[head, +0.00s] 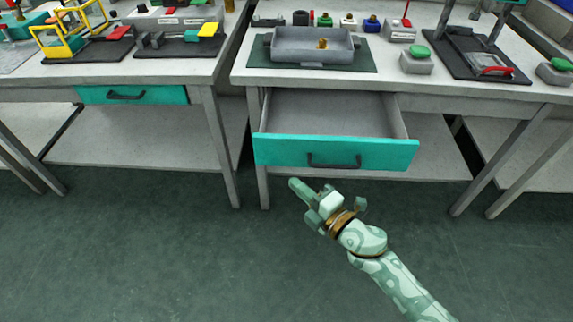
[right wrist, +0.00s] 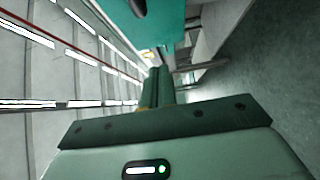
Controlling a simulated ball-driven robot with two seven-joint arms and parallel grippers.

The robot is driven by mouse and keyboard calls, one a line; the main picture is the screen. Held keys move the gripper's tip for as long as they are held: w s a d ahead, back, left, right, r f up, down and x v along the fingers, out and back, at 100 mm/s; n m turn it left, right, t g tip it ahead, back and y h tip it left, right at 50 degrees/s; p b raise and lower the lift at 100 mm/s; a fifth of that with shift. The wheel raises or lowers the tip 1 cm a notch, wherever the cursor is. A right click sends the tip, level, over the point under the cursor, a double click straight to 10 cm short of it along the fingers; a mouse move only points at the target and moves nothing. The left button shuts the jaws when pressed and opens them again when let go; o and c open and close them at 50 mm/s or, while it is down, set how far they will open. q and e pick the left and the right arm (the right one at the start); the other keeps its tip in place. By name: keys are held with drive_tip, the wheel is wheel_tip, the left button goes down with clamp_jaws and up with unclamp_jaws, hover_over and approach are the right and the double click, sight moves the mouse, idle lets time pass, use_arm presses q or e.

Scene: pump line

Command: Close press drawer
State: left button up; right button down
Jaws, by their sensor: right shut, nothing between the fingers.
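The press drawer (head: 335,153) has a teal front with a dark bar handle (head: 334,163). It hangs pulled out under the right-hand workbench, and its grey inside is empty. My right gripper (head: 294,186) is shut and empty, just in front of and below the drawer front, left of the handle. They look apart in the head view. In the right wrist view the shut fingers (right wrist: 153,90) point ahead, with the teal drawer front (right wrist: 160,25) above them. My left gripper is not in view.
The bench top (head: 390,75) carries a grey tray (head: 290,45) on a dark green mat, a green button box (head: 417,62) and a press frame (head: 470,55). A second bench on the left has a shut teal drawer (head: 95,95). The floor (head: 180,260) in front is clear.

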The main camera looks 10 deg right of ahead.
sight(278, 154)
drive_tip(key=w, duration=0.2)
drive_tip(key=w+b, duration=0.1)
drive_tip(key=w, duration=0.1)
drive_tip(key=w+a, duration=0.1)
drive_tip(key=w, duration=0.2)
drive_tip(key=shift+f, duration=0.2)
drive_tip(key=shift+w, duration=0.25)
drive_tip(key=shift+w+d+r, duration=0.1)
drive_tip(key=shift+w, duration=0.05)
use_arm(q)
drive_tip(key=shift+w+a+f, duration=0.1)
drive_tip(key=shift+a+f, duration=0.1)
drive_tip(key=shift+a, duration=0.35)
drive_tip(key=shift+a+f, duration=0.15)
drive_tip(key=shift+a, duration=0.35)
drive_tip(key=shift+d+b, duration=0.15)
drive_tip(key=shift+b, duration=0.15)
use_arm(e)
drive_tip(key=shift+w, duration=0.1)
